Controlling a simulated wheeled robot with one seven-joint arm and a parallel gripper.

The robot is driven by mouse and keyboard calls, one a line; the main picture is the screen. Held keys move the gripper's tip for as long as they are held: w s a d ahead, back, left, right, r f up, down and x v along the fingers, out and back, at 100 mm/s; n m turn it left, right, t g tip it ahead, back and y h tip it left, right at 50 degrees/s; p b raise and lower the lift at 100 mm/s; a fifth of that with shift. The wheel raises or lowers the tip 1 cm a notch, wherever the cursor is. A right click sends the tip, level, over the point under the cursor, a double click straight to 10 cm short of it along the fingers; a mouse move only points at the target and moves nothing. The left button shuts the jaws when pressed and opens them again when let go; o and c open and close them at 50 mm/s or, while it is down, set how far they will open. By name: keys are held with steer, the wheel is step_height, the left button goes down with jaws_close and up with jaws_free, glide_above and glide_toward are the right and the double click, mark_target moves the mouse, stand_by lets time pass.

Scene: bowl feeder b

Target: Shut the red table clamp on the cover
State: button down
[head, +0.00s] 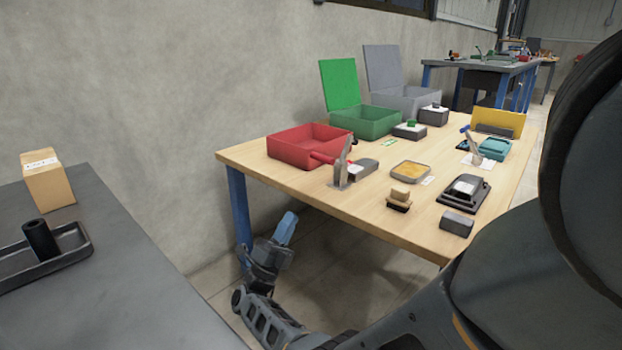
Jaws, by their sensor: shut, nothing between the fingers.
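The red table clamp (342,174) stands near the left front part of the wooden table. Its metal arm rises upright, and its red handle (322,158) points left, low in front of the red box. A dark grey block (364,168) lies just right of the clamp; I cannot tell if it is the cover. The clamp's arm does not lie on the block. My gripper (288,225) is shut and empty, with blue fingers pointing up. It is in front of the table's left end, apart from the clamp and lower in the picture.
A red box (300,145), an open green box (375,122) and an open grey box (400,97) line the table's back. A blue-handled clamp (472,145) stands farther right. A wooden-topped stamp (399,200) is at the front edge. A dark bench (120,285) is at left.

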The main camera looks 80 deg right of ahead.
mark_target(318, 158)
steer(key=p+x, duration=0.1)
steer(key=x, duration=1.3)
steer(key=shift+r+p, duration=0.1)
steer(key=shift+p, duration=0.35)
